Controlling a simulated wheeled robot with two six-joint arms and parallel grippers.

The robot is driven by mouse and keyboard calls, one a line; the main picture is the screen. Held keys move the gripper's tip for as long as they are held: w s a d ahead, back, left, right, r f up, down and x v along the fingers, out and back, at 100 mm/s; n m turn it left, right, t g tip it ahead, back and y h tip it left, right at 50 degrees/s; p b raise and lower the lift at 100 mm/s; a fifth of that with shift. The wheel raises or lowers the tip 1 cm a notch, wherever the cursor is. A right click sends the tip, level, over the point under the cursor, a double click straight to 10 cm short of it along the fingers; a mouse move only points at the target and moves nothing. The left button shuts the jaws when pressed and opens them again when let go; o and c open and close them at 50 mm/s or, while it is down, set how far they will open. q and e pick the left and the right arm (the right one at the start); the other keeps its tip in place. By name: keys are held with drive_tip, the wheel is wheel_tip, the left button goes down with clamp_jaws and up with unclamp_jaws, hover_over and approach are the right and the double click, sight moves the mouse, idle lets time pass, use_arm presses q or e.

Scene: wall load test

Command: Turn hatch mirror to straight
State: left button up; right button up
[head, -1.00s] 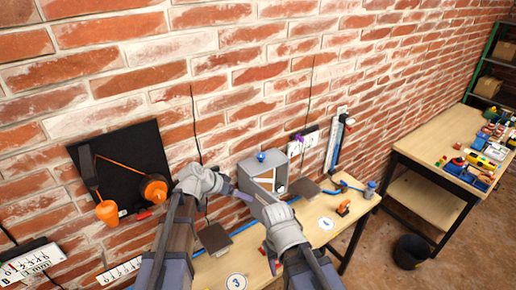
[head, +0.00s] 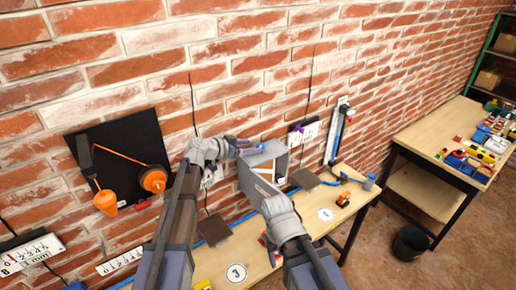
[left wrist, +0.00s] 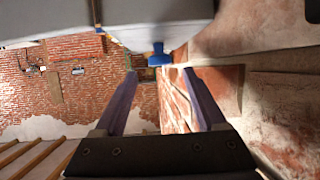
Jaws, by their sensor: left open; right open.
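A grey box (head: 268,152), the hatch, is mounted on the brick wall. Its open front shows an inner panel (head: 266,171) with brick-coloured and white areas, perhaps the mirror; its exact angle is unclear. A blue knob (head: 261,147) sits at the top of the box. My left gripper (head: 246,146) is open at the upper left of the box, close to the knob. In the left wrist view, the knob (left wrist: 158,56) lies between and just past the open fingers (left wrist: 158,78). My right gripper (head: 272,198) is at the lower front edge of the box; its fingertips are hard to see.
A black board (head: 118,160) with orange tools hangs left of the hatch. A narrow wooden bench (head: 290,227) runs below, with a dark pad (head: 213,229) and small items. A second table (head: 425,150) with toys and a black bin (head: 409,243) stand right.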

sight(261, 145)
use_arm(q)
drive_tip(key=b+x, duration=0.1)
drive_tip(key=x, duration=0.3)
drive_tip(key=shift+w+d+f, duration=0.2)
drive_tip(key=shift+d, duration=0.05)
clamp_jaws()
idle(0.4)
